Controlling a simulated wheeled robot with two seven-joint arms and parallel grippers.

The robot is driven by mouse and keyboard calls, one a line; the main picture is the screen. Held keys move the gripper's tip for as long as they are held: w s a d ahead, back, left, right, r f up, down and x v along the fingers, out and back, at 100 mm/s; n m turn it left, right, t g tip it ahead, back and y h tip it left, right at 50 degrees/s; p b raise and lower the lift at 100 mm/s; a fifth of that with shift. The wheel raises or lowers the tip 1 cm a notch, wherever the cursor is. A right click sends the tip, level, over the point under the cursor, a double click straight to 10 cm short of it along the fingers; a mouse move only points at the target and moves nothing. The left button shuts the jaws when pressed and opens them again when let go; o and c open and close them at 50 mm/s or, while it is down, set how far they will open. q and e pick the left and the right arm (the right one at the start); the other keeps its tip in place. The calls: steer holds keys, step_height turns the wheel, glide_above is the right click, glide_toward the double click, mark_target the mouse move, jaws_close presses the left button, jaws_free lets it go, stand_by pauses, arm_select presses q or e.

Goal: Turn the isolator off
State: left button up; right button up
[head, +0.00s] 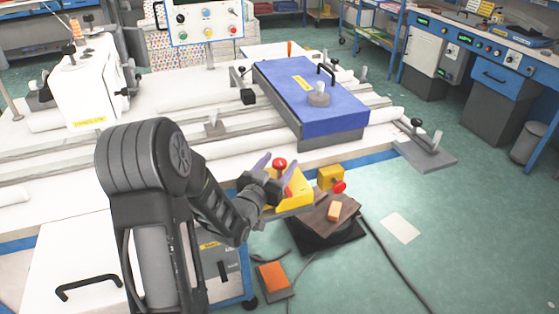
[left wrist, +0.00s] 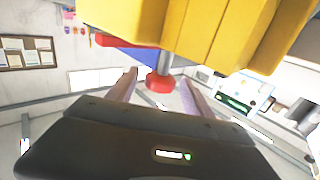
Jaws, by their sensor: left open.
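A yellow box (head: 294,199) with a red knob (head: 279,164) is at the table's front edge in the head view. A smaller yellow box (head: 330,177) with a red knob (head: 339,187) is just to its right. I cannot tell which one is the isolator. My left gripper (head: 276,172) is open at the larger box, and its arm hides part of it. In the left wrist view, a yellow housing (left wrist: 200,25) fills the top. A red knob (left wrist: 160,82) on a grey stem shows between the two open, pale fingers (left wrist: 157,92); contact is unclear. My right gripper is not in view.
A blue slab (head: 310,95) with a handle lies on the white table with rails. A control panel (head: 203,20) stands behind. A dark stand with a wooden top (head: 318,220) and an orange-topped pedal (head: 273,276) are on the floor. Green floor at right is mostly clear.

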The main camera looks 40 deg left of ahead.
arm_select(q)
steer(key=shift+w, duration=0.4)
steer(key=shift+c, duration=0.6)
jaws_close()
